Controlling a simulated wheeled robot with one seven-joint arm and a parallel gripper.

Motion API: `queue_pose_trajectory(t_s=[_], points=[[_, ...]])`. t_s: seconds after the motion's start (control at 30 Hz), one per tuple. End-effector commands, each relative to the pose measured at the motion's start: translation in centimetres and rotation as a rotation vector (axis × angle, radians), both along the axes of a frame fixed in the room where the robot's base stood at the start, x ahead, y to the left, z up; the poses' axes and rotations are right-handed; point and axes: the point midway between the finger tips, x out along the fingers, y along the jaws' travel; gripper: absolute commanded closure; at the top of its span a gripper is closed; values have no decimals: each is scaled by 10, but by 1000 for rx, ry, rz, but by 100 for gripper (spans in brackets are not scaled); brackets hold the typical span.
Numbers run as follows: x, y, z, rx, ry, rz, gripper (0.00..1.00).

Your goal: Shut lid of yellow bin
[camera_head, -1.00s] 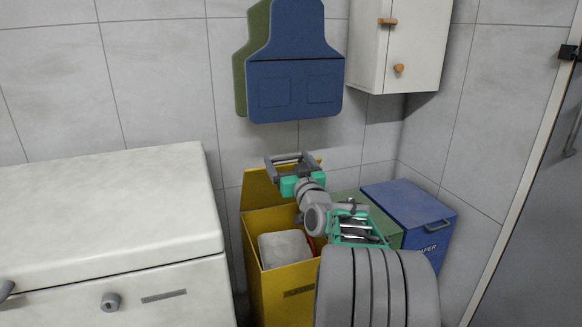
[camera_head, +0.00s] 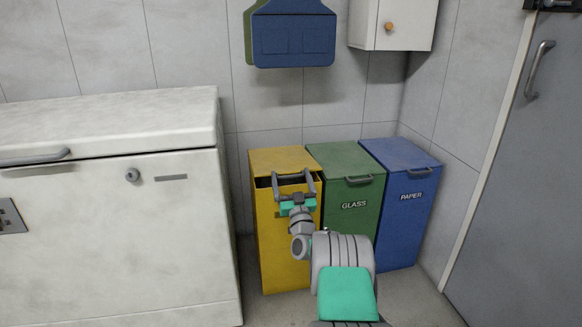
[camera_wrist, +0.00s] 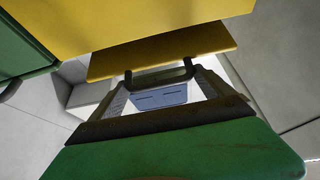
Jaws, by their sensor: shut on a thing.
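The yellow bin (camera_head: 272,250) stands between the white chest and the green bin. Its lid (camera_head: 280,158) is down low, almost flat, with a dark gap showing under its front edge, so it looks slightly ajar. My gripper (camera_head: 293,174) is at the lid's front edge, shut on the lid handle, which is largely hidden by the fingers. In the wrist view, my gripper (camera_wrist: 160,76) has its fingers about the dark lid handle beside the yellow lid edge (camera_wrist: 165,50). The bin's inside is hidden.
The green glass bin (camera_head: 350,215) and blue paper bin (camera_head: 408,215) stand close on the right, lids down. The white chest (camera_head: 110,230) is at the left. A blue apron (camera_head: 293,38) hangs above, beside a white wall cabinet (camera_head: 400,22). A grey door (camera_head: 520,170) is at the right.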

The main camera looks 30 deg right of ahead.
Motion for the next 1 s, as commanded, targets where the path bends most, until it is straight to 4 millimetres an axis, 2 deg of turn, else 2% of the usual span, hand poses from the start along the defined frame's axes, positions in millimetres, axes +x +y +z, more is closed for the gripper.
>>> queue_pose_trajectory(t_s=[0.03,0.27,0.7,0.73,0.83,1.0], points=[[3,3,-10,-1,-5,8,81],[4,4,-22,-21,-47,8,81],[4,3,-21,-26,-59,9,81],[4,3,-21,-26,-59,8,8],[3,3,-21,-26,-60,7,1],[1,1,-22,-25,-60,4,1]])
